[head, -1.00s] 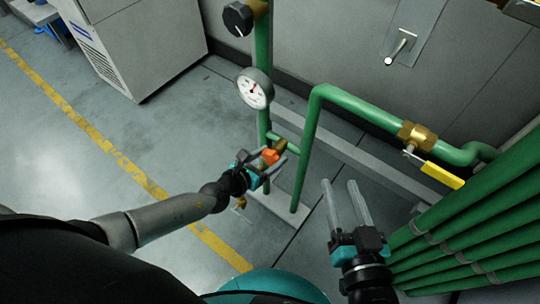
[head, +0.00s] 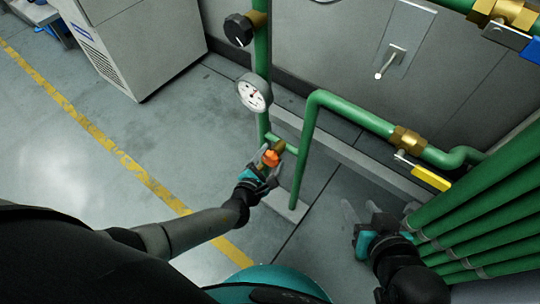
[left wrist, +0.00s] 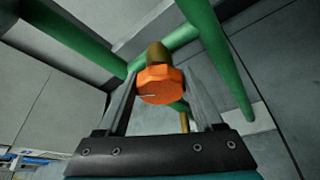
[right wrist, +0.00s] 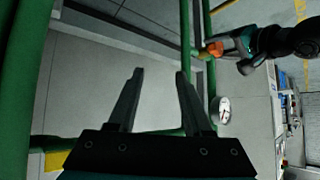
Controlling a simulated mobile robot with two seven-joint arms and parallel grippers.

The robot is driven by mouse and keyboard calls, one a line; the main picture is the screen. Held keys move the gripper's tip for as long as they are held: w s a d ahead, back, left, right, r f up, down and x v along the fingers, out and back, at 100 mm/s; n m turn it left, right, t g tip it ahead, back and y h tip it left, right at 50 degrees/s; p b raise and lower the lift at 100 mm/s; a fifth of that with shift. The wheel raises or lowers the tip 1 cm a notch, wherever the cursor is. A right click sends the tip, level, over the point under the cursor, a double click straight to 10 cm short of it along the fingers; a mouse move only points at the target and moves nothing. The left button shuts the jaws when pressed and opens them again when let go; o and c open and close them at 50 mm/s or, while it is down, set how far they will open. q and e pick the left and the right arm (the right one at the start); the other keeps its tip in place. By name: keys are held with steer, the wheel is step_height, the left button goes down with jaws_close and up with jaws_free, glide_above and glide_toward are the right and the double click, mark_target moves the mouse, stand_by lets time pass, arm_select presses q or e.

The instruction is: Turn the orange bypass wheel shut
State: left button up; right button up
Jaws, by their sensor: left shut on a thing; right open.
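The orange bypass wheel (head: 271,158) sits on a brass valve stem on the green bypass pipe, low between two green uprights. In the left wrist view the wheel (left wrist: 160,85) is a faceted orange knob between my fingers, with the brass body (left wrist: 157,54) behind it. My left gripper (head: 266,168) is shut on the wheel, one finger on each side. The wheel also shows in the right wrist view (right wrist: 215,48), with my left gripper beside it. My right gripper (right wrist: 155,75) is open and empty, low at the right in the head view (head: 362,215).
A pressure gauge (head: 254,92) and a black knob (head: 239,30) sit on the upright above the wheel. A yellow lever (head: 430,179) is on the pipe to the right. Several green pipes (head: 490,205) run close to my right arm. Open floor lies left.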

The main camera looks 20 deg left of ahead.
arm_select(q)
steer(key=shift+f+m+t+y, duration=0.15)
steer(key=shift+m+t+y, duration=0.25)
steer(key=shift+m, duration=0.3)
steer(key=shift+d+m+t+b, duration=0.1)
steer(key=shift+m+t+b, duration=0.25)
steer(key=shift+m, duration=0.35)
steer(key=shift+f+m+y+b, duration=0.1)
steer(key=shift+m+y+b, duration=0.25)
steer(key=shift+m+y, duration=0.25)
steer(key=shift+s+m+t+b, duration=0.1)
steer(key=shift+m+t+b, duration=0.35)
steer(key=shift+m, duration=0.25)
steer(key=shift+f+m+t+b, duration=0.1)
steer(key=shift+m+t+b, duration=0.4)
steer(key=shift+m, duration=0.5)
steer(key=shift+m+t+y+b, duration=0.3)
steer(key=shift+m+y+b, duration=0.1)
steer(key=shift+m, duration=0.4)
arm_select(e)
steer(key=a+r+t+y, duration=0.3)
steer(key=a+t, duration=0.2)
steer(key=t, duration=0.1)
steer(key=shift+a+r+m+t, duration=0.15)
steer(key=shift+a+m+t, duration=0.15)
steer(key=shift+m+t, duration=0.1)
